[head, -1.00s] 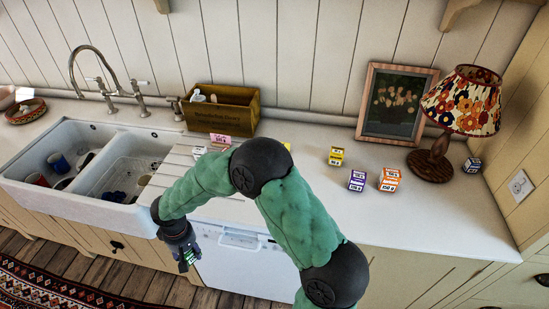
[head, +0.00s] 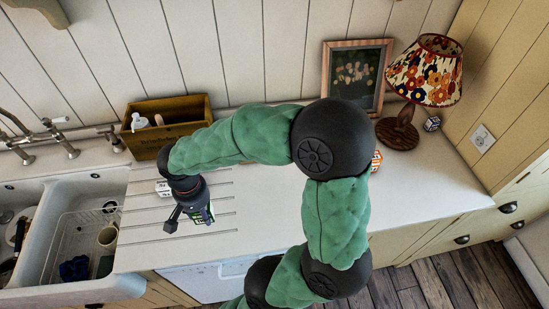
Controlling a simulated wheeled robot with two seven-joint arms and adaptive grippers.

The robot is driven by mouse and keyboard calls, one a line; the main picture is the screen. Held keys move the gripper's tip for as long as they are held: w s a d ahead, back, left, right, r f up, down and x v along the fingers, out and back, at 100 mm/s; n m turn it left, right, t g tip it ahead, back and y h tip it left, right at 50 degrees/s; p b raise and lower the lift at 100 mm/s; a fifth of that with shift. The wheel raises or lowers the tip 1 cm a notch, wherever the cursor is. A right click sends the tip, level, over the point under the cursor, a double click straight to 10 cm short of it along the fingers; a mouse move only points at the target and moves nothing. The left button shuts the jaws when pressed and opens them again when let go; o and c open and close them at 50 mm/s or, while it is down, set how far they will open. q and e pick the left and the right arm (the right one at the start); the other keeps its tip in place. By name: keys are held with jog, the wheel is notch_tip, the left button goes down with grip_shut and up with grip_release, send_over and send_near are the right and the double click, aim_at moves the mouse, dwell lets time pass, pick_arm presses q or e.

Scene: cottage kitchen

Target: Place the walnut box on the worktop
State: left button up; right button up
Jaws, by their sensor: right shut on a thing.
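My right gripper (head: 190,218) points down over the grooved left part of the worktop (head: 265,215), right of the sink. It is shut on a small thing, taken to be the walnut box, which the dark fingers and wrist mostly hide. I cannot read its label or tell whether it touches the surface. My left gripper is out of view.
A small white box (head: 163,188) stands just behind the gripper. A wooden crate (head: 150,130) is against the wall, and the sink (head: 85,245) lies left. An orange box (head: 376,160) shows past my elbow, near the lamp (head: 426,72) and picture (head: 354,75).

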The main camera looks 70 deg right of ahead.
jog(key=shift+s+r, duration=0.1)
jog(key=shift+s, duration=0.05)
jog(key=w+d+f+b, duration=0.15)
jog(key=w+f, duration=0.25)
jog(key=w, duration=0.4)
send_over(181, 216)
notch_tip(181, 216, down, 5)
jog(key=shift+s+f, duration=0.15)
jog(key=shift+f, duration=0.05)
jog(key=shift+w+f+b, duration=0.3)
jog(key=shift+f+b, duration=0.05)
jog(key=shift+f, duration=0.1)
jog(key=shift+d+f, duration=0.1)
jog(key=shift+f, duration=1.3)
